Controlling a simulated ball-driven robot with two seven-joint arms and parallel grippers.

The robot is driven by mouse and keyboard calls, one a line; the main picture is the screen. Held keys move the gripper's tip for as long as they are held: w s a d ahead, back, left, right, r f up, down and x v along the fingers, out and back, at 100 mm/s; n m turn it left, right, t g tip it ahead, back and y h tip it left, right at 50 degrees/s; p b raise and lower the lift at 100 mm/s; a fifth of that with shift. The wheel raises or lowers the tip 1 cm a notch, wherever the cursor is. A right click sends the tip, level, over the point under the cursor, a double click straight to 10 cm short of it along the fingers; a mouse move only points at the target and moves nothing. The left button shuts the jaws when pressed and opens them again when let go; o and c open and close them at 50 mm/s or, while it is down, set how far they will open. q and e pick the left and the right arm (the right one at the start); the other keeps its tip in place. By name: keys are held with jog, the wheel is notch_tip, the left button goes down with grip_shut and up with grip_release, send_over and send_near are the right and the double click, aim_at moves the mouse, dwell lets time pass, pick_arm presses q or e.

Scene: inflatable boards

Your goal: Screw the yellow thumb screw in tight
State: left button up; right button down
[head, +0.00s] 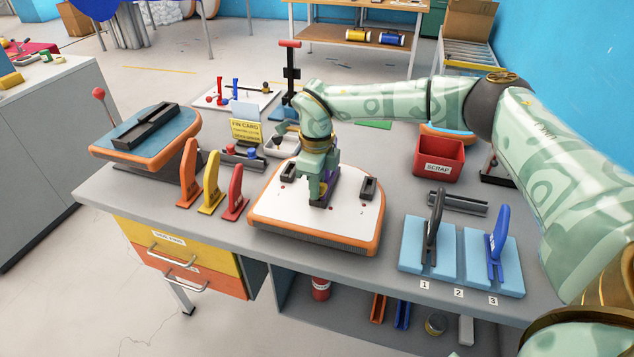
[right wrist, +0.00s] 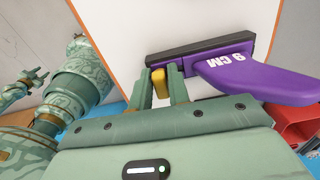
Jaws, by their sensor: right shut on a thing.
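The yellow thumb screw (right wrist: 160,86) shows in the right wrist view at the end of a black fin box (right wrist: 203,47). My right gripper (right wrist: 166,90) is shut on it, with a finger on each side. A purple fin (right wrist: 238,76) marked 9 CM stands in that box, beside the fingers. In the head view my right gripper (head: 318,199) reaches down to the middle of the white board with the orange rim (head: 275,208), hiding the screw and most of the fin. My left gripper (right wrist: 30,80) seems to show at the left of the right wrist view, too small to read.
Two small black side boxes (head: 369,188) flank the middle of the board. Red, yellow and orange fins (head: 211,184) stand to its left. Blue pads (head: 428,249) with a dark and a blue fin lie to the right. A red scrap bin (head: 438,157) stands behind them.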

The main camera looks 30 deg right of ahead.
jog(key=shift+r+m+p, duration=0.2)
jog(key=shift+m+p, duration=0.45)
jog(key=shift+m, duration=0.25)
jog(key=shift+f+m+p, duration=0.1)
jog(key=shift+m+p, duration=0.2)
jog(key=shift+m, duration=0.3)
jog(key=shift+d+m+p, duration=0.1)
jog(key=shift+m+p, duration=0.55)
jog(key=shift+m, duration=0.15)
jog(key=shift+m+p, duration=0.4)
jog(key=shift+m, duration=0.2)
jog(key=shift+w+m, duration=0.1)
jog(key=shift+m, duration=0.2)
